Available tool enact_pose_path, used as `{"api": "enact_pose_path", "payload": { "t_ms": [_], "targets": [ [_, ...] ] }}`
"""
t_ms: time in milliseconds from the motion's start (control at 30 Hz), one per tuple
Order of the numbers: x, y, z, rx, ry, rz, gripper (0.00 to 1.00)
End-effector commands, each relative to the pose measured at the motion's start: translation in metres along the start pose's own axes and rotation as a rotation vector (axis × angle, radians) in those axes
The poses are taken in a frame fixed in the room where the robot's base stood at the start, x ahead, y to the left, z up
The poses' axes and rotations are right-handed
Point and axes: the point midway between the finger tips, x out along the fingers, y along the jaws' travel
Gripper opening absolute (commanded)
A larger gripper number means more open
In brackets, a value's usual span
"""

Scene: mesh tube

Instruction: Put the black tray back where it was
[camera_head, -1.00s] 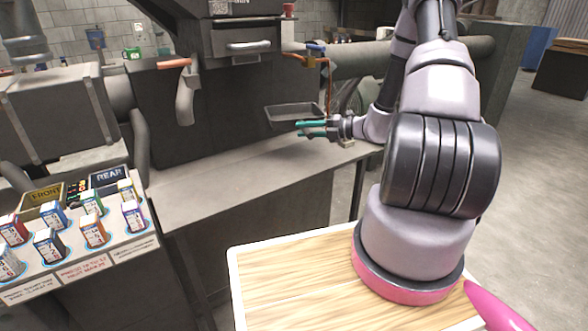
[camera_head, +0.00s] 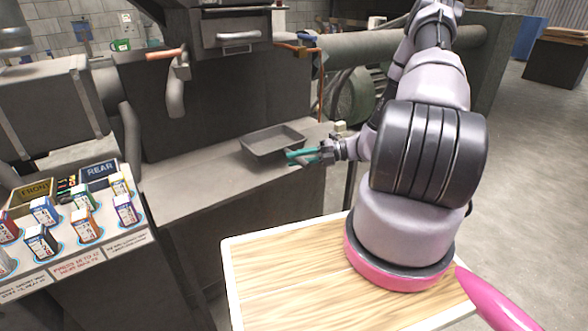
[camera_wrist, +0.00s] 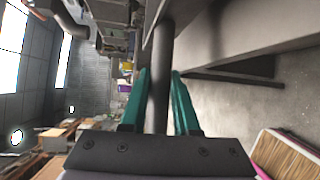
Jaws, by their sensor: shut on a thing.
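The black tray (camera_head: 272,143) is a shallow, empty, dark rectangular pan. In the head view it is level, at or just above the grey bench top; I cannot tell whether it touches. My gripper (camera_head: 303,156) with teal fingers is at the tray's right front corner, shut on its edge. In the wrist view, my gripper (camera_wrist: 158,88) has a dark bar between its two teal fingers; most of the tray is hidden there.
The grey bench (camera_head: 205,170) is clear to the left of the tray. A dark machine (camera_head: 225,95) with a handle stands behind it. Several small coloured boxes (camera_head: 88,228) stand on a panel at the left. A wooden board (camera_head: 285,270) is in front.

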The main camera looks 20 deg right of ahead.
Motion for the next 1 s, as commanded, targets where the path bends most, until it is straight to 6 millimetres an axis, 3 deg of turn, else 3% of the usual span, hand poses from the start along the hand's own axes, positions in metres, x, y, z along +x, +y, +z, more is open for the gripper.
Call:
{"api": "enact_pose_path", "payload": {
  "t_ms": [300, 667, 700, 767, 1000],
  "targets": [
    [0.007, -0.039, -0.004, 0.001, -0.001, 0.001, 0.00],
    [0.008, -0.043, -0.004, -0.001, -0.001, 0.000, 0.00],
    [0.008, -0.043, -0.004, -0.001, -0.001, 0.000, 0.33],
    [0.008, -0.043, -0.004, -0.001, -0.001, 0.000, 0.56],
    [0.008, -0.043, -0.004, 0.000, -0.001, 0.000, 0.59]
  ]
}}
